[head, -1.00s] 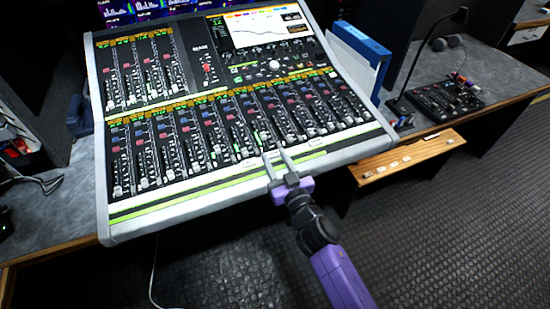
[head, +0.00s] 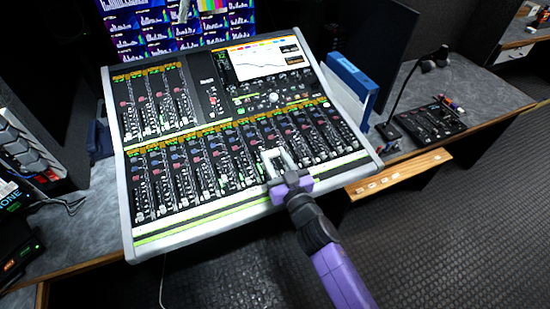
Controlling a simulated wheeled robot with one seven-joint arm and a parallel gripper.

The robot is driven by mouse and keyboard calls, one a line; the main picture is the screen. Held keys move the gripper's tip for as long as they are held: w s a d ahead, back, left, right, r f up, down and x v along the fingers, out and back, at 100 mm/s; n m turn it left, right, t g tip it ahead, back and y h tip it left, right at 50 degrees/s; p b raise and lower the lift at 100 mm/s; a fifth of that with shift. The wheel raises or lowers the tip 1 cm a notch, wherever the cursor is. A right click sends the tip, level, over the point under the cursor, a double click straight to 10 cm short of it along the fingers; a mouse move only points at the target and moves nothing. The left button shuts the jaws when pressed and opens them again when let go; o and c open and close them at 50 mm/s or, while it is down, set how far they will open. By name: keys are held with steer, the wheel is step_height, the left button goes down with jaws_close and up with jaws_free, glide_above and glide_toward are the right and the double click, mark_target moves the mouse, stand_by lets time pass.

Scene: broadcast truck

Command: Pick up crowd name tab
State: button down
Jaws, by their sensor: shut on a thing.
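My gripper (head: 276,154), with pale fingers on a purple wrist, is over the lower fader bank of the mixing console (head: 128,215), close to its front edge. It is shut on a small pale piece between the fingertips, which I take to be the crowd name tab. Its lettering cannot be read at this size. Whether the piece still touches the console cannot be told. The fingers and wrist hide part of the front strip and some faders.
A wooden ledge (head: 420,164) with several small pale tabs juts out right of the console. A blue binder (head: 352,82) stands behind it. A small black control box (head: 435,120) and gooseneck lamp (head: 417,68) are on the right desk. Open floor lies in front.

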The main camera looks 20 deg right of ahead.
step_height(320, 180, up, 3)
steer(key=shift+f+p, duration=0.1)
steer(key=shift+p, duration=0.6)
steer(key=shift+a+f+b, duration=0.1)
steer(key=shift+a+b, duration=0.05)
steer(key=shift+b, duration=0.2)
steer(key=shift+r+p, duration=0.35)
steer(key=shift+r, duration=0.55)
